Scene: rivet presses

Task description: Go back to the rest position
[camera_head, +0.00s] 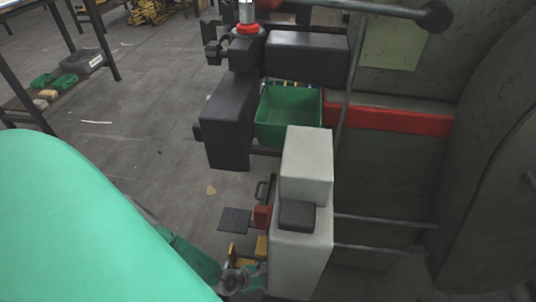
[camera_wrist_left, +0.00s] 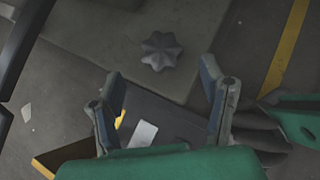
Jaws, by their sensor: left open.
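My left arm, in teal, comes in from the left of the head view and reaches to the bottom middle. Its gripper end is hard to make out there, low beside a pale grey block (camera_head: 305,165). In the left wrist view my left gripper (camera_wrist_left: 163,92) has its two fingers wide apart, with nothing between their tips. A grey star-shaped knob (camera_wrist_left: 161,50) lies beyond the fingers on a grey surface. My right gripper is in neither view.
A green bin (camera_head: 289,118) sits in the press among dark blocks (camera_head: 230,120). A large grey machine body (camera_head: 400,190) with a red strip (camera_head: 390,118) fills the right side. A dark table frame (camera_head: 93,35) stands far left. The floor (camera_head: 140,130) between is mostly clear.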

